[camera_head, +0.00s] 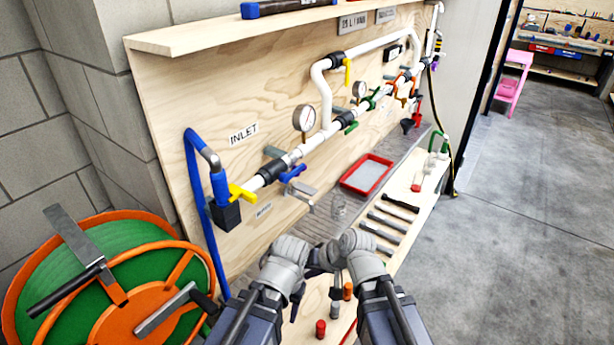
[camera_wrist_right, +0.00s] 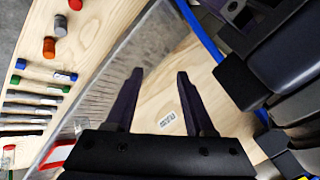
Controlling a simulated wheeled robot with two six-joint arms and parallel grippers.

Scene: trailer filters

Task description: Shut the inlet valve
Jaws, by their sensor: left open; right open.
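The inlet line is a white pipe (camera_head: 322,136) along a plywood panel marked by an INLET label (camera_head: 243,133). A valve with a yellow handle (camera_head: 240,193) sits at its left end, where a blue hose (camera_head: 192,160) joins. The handle points out from the pipe, toward the lower right. A blue-handled valve (camera_head: 293,173) is a little further right. My left gripper (camera_head: 314,272) is low in front of the panel, apart from the valves and partly hidden by the wrists. My right gripper (camera_wrist_right: 158,90) is open and empty in the right wrist view, facing the plywood and a small label (camera_wrist_right: 167,119).
A green and orange hose reel (camera_head: 110,280) stands at the left. A shelf (camera_head: 240,32) overhangs the panel. Floor (camera_head: 530,220) at the right is clear.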

